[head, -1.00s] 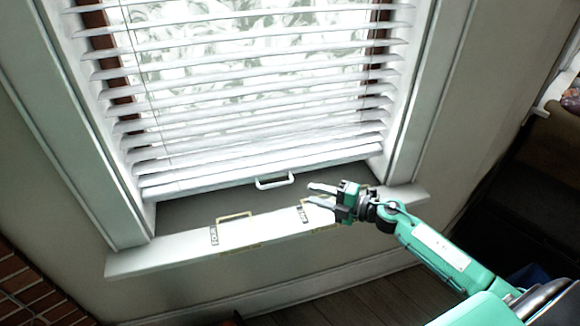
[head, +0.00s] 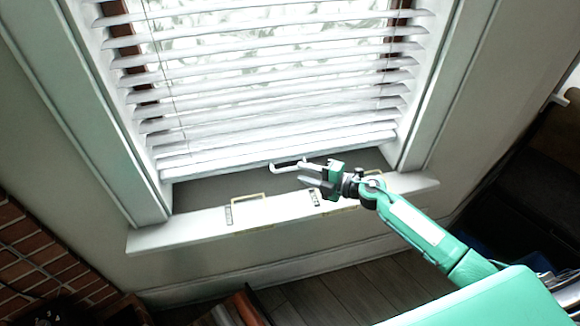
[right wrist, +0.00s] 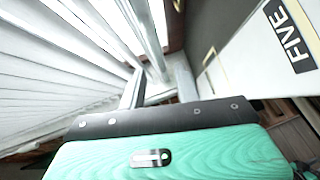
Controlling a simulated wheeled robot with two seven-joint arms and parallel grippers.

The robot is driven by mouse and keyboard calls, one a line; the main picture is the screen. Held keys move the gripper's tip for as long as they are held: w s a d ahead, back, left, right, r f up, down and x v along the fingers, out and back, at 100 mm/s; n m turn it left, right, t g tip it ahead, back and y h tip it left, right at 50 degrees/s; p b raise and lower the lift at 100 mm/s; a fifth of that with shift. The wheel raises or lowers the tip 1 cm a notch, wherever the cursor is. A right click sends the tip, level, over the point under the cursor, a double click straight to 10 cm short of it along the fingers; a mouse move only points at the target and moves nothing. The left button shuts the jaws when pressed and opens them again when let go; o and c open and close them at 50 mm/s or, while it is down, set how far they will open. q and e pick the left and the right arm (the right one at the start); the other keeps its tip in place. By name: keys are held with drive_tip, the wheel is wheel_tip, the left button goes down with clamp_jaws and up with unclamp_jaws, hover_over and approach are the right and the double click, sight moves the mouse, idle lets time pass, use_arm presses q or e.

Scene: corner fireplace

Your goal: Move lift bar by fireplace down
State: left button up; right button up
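The lift bar (head: 283,170) is a small white handle on the bottom rail of the white window blind (head: 270,120), in the head view. My right gripper (head: 306,174) is open at the right end of the bar, with the upper fingertip close to it. I cannot tell whether they touch. In the right wrist view the two grey fingers (right wrist: 160,90) stand apart near the blind's slats. The bar is not clearly made out there. My left gripper is not in view.
The white window sill (head: 170,232) lies below the blind and carries small dark labels and yellowish outlines. One label (right wrist: 290,42) reads FIVE in the right wrist view. White window casing stands on both sides. A brick surface (head: 35,245) is at the lower left.

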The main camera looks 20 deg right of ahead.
sight(290, 169)
drive_tip(key=x, duration=0.5)
drive_tip(key=shift+w+a, duration=0.25)
drive_tip(key=shift+f, duration=0.1)
clamp_jaws()
